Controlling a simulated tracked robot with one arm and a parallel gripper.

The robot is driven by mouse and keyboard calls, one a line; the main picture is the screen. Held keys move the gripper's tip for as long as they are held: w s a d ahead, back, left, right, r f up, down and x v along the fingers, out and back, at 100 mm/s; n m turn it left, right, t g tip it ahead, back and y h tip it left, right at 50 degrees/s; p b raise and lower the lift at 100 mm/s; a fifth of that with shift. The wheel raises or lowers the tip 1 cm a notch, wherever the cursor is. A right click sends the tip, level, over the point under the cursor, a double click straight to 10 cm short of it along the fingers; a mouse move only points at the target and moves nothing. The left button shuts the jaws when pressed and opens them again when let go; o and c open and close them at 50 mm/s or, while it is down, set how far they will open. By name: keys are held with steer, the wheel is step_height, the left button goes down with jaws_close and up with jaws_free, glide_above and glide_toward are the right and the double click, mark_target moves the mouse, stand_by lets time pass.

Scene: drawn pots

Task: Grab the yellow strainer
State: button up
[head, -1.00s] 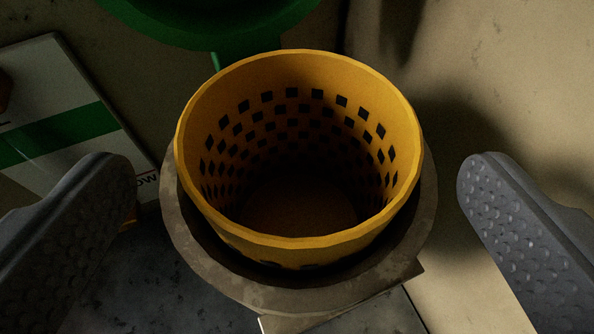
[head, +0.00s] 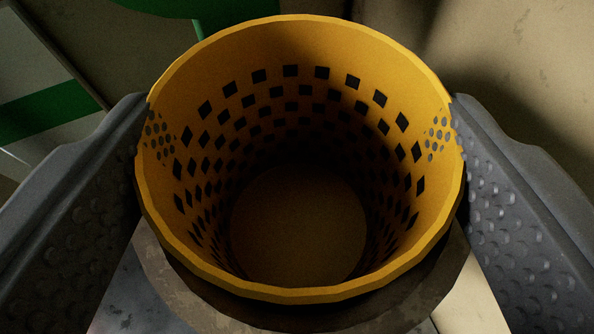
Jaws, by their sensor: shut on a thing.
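The yellow strainer (head: 298,283) is a round, open-topped basket with rows of dark square holes in its wall. It fills the middle of the head view, and I look down into its empty inside. My gripper (head: 298,130) is shut on the strainer, with one dark grey, dimpled finger pressed on each side of it near the rim. Small dimple patches from the fingertips show through the strainer wall on both sides. The strainer's lower outside is hidden.
A grey-brown round holder (head: 220,314) surrounds the strainer below its rim. A green object (head: 236,12) is close behind the strainer at the top. A white panel with a green stripe (head: 48,111) stands at the left. A beige wall (head: 530,60) is at the right.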

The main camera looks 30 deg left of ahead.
step_height(320, 180, up, 10)
steer(key=shift+p, duration=0.35)
